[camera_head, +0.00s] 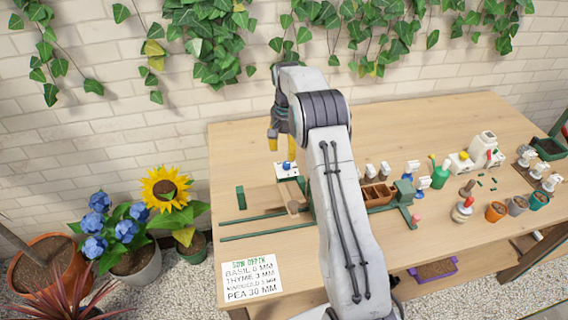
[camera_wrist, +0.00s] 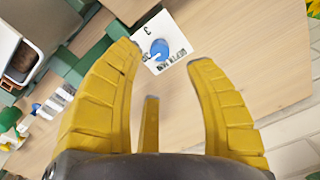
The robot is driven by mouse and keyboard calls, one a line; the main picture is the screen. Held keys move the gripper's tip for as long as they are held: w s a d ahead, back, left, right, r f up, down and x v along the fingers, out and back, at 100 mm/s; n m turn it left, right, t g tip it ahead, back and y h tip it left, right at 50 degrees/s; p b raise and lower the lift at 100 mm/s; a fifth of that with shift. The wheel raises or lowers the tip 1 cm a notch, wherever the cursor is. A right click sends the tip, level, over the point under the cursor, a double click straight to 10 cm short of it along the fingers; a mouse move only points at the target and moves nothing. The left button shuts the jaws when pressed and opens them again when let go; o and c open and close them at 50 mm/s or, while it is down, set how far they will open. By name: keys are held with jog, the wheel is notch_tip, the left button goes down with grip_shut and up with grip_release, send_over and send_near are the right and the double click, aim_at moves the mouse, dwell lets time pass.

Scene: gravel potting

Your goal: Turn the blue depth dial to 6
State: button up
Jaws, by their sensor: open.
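The blue depth dial (camera_wrist: 159,49) sits on a white plate (camera_wrist: 172,42) with printed markings, just beyond my fingertips in the wrist view. The plate's lettering is sideways and only partly readable. In the head view the small blue dial (camera_head: 287,165) and its white plate (camera_head: 283,173) stand on the table left of my arm. My gripper (camera_wrist: 166,52) is open, its yellow fingers spread with nothing between them. The dial lies beyond the gap between the tips, apart from both. In the head view my gripper (camera_head: 284,144) hangs above and near the dial. The dial's setting is too small to read.
Green rails (camera_head: 250,235) run along the wooden table (camera_head: 400,263). A paper sign (camera_head: 250,279) on sowing depths lies at the front left. A brown compartment box (camera_head: 377,194), bottles and small pots (camera_head: 496,211) stand to the right. The table's back left is clear.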

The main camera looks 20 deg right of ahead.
aim_at(286, 163)
jog(key=shift+f+p, duration=0.5)
jog(key=shift+f, duration=2.85)
jog(key=shift+o, duration=0.3)
grip_shut()
